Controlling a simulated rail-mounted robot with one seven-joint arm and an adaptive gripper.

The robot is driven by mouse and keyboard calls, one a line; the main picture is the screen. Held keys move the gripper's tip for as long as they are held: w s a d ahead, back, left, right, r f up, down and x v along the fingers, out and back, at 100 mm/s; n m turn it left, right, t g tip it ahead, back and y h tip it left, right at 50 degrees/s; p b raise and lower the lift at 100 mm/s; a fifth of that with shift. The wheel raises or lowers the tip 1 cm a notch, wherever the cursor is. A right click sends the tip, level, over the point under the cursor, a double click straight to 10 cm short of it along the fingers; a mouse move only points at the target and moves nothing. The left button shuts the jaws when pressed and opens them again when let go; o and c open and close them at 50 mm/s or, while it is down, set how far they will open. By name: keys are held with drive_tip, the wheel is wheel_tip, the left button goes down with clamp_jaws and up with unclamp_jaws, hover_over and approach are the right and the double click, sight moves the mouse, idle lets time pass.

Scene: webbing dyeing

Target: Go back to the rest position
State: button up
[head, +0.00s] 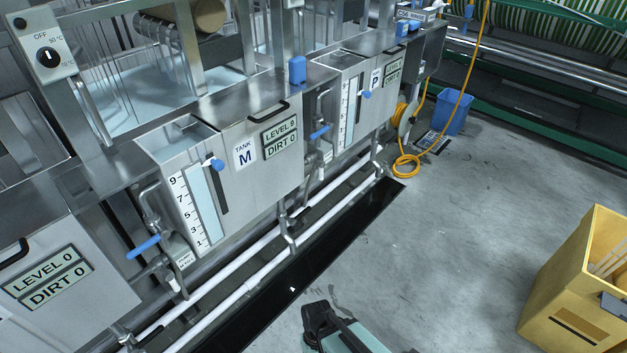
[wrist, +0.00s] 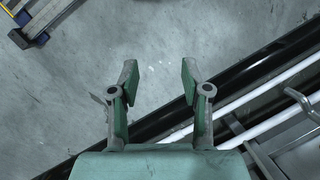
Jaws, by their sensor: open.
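My gripper (wrist: 159,84) is open and empty in the wrist view, its two green-padded fingers apart over the grey floor. In the head view only part of my arm shows at the bottom edge, and the fingers cannot be made out there. Tank M (head: 275,171) stands at the middle left, its level display reading LEVEL 9 and DIRT 0. A neighbouring tank (head: 62,280) at the lower left reads LEVEL 0 and DIRT 0. My gripper touches nothing in view.
A yellow bin (head: 565,296) stands at the right. White pipes and a dark floor channel (head: 290,290) run along the tanks. A blue bucket (head: 453,113) and an orange hose (head: 407,163) lie at the back. The grey floor (head: 450,235) between is clear.

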drive_tip(key=s+d+f+m+g, duration=0.2)
drive_tip(key=s+d, duration=0.3)
drive_tip(key=d, duration=0.3)
drive_tip(key=s+d+f+m+g, duration=0.1)
drive_tip(key=s+d+f+m, duration=0.1)
drive_tip(key=s+d, duration=0.4)
drive_tip(key=shift+d+f+g, duration=0.35)
drive_tip(key=shift+d+g, duration=0.05)
drive_tip(key=shift+d, duration=1.3)
